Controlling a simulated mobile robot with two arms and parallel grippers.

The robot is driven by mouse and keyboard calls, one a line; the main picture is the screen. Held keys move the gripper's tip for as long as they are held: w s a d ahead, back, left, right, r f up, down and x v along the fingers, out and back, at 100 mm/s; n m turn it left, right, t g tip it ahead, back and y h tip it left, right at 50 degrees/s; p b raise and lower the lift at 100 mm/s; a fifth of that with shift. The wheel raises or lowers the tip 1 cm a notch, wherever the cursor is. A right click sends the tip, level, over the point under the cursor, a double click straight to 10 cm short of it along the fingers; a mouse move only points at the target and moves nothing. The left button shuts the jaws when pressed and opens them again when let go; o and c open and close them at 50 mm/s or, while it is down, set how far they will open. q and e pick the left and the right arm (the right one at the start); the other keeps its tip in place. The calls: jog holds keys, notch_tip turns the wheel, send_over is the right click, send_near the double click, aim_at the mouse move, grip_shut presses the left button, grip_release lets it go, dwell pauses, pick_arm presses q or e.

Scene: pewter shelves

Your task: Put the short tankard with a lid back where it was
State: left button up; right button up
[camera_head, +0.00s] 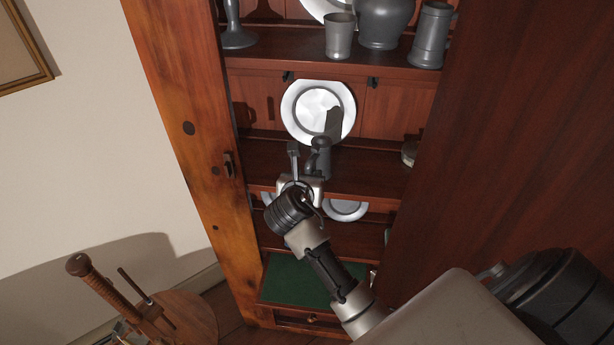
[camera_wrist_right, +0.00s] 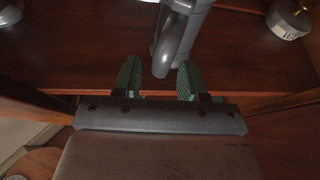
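A grey pewter tankard (camera_head: 325,158) is at the middle shelf, in front of a round plate, partly hidden by my right gripper. Its curved handle (camera_wrist_right: 171,45) shows large in the right wrist view, with part of the body at the top edge; the lid is not clear. My right gripper (camera_head: 306,160) is at the handle side of the tankard. In the right wrist view its two green-padded fingers (camera_wrist_right: 158,82) stand apart, with the handle between them, nearer the right finger. A gap shows on the left. My left gripper is not in view.
A white-rimmed plate (camera_head: 290,112) stands behind. The upper shelf (camera_head: 290,58) holds several pewter vessels. A small round tin (camera_wrist_right: 289,20) sits at the right of the middle shelf (camera_head: 265,155). Cabinet sides close in left and right. The shelf left of the tankard is clear.

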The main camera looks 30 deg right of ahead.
jog(key=shift+r, duration=0.1)
jog(key=b+v, duration=0.2)
jog(key=v, duration=1)
jog(key=a+f+m+g+y, duration=0.1)
jog(key=a+f+m+y, duration=0.15)
jog(key=f, duration=0.95)
jog(key=a+f+m+y, duration=0.1)
jog(key=a+f+y, duration=0.15)
jog(key=f, duration=0.95)
jog(key=s+f+m+g+y, duration=0.1)
jog(key=s+f+m+g, duration=0.2)
jog(key=f, duration=0.5)
jog(key=s+f+m+y, duration=0.1)
jog(key=s+f+m, duration=0.1)
jog(key=s+f, duration=0.35)
jog(key=s+d+f+m+g+y, duration=0.1)
jog(key=s+f+m, duration=0.4)
jog(key=s, duration=0.4)
jog(key=s+d+f+m+g, duration=0.2)
jog(key=s+f+m, duration=0.4)
jog(key=s, duration=0.4)
jog(key=s+d+f+m+g+y, duration=0.1)
jog(key=s+d+f+m, duration=0.1)
jog(key=s+f+m, duration=0.3)
jog(key=s+f, duration=0.3)
jog(key=s, duration=0.2)
jog(key=shift+d+g+y, duration=0.25)
jog(key=shift+g+y, duration=0.05)
jog(key=shift+m, duration=0.25)
